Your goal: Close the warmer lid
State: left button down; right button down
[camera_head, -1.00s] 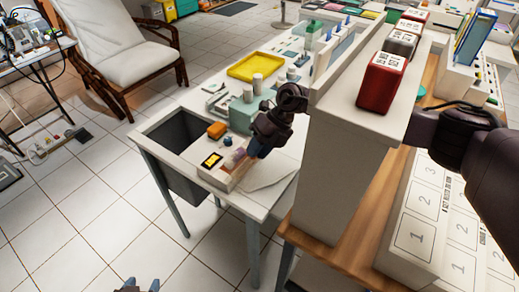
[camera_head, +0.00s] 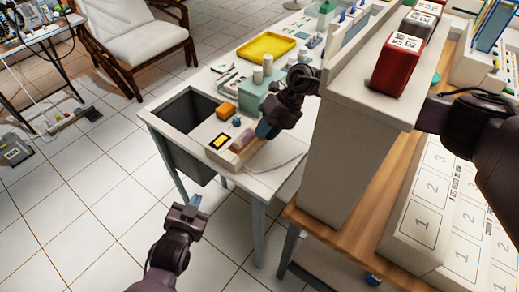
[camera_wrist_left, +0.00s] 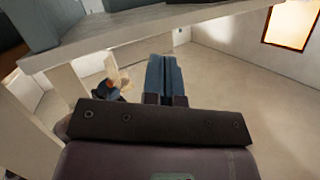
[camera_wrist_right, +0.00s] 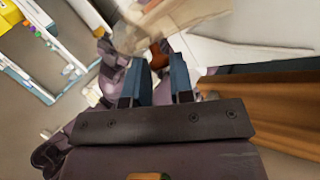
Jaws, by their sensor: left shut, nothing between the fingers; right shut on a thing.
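The warmer appears to be the small pale box with a yellow-and-black label (camera_head: 219,141) on the front part of the white table in the head view. Purple and pinkish items show in it; I cannot clearly make out its lid. My right gripper (camera_head: 264,130) is at the box's right end. The right wrist view shows its blue fingers (camera_wrist_right: 158,78) a little apart, at a blurred beige piece (camera_wrist_right: 178,14); what they grip is unclear. My left gripper (camera_head: 194,202) is shut and empty, over the floor in front of the table; its fingers also show in its wrist view (camera_wrist_left: 164,76).
An orange block (camera_head: 227,110) and a green block with white cylinders (camera_head: 255,96) stand behind the box. A dark open bin (camera_head: 186,108) is at the table's left. A tall white cabinet (camera_head: 345,150) with a red box (camera_head: 397,64) stands close to my right arm.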

pick_arm(q)
jog(key=w+d+r+m+t+h, duration=0.2)
jog(key=w+d+r+m, duration=0.15)
jog(key=d+m, duration=0.3)
jog(key=m+t+h, duration=0.2)
jog(key=m+h, duration=0.3)
jog(key=m, duration=1.7)
send_near(257, 139)
jog(key=w+d, duration=0.1)
jog(key=w+d+r, duration=0.1)
jog(key=w+d, duration=0.3)
jog(key=shift+r, duration=0.3)
jog(key=shift+a, duration=0.1)
